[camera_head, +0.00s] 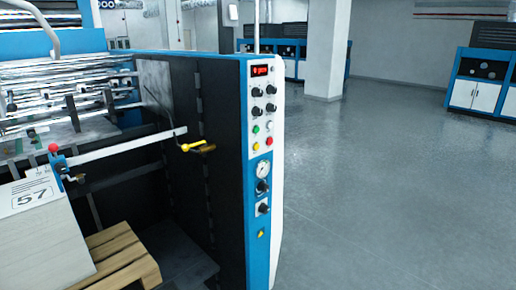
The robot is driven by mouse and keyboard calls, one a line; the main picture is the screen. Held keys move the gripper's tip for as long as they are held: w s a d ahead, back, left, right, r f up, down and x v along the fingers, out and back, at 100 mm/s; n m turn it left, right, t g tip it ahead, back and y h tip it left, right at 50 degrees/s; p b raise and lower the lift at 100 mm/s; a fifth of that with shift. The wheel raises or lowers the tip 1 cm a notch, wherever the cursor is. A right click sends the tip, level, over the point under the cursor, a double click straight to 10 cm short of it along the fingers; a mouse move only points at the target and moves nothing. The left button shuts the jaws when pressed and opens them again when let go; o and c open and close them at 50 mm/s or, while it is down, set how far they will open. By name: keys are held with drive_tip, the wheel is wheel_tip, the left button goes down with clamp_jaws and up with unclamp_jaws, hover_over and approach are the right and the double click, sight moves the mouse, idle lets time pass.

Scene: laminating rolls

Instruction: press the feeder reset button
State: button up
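A light control panel (262,110) is on the narrow blue front of a tall dark machine cabinet, near the middle of the view. It carries a red lit display (260,70) and several black knobs (256,92). Below the knobs are a green button (255,129), a red button (268,141) and a yellow button (255,146). Their labels are too small to read, so I cannot tell which one is the feeder reset button. My gripper is not in view.
Left of the panel, a lever with a yellow handle (197,146) sticks out. A stack marked 57 (33,197) and a wooden pallet (122,262) stand at lower left. The grey floor (380,190) to the right is clear up to a white pillar (325,50) and blue machines.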

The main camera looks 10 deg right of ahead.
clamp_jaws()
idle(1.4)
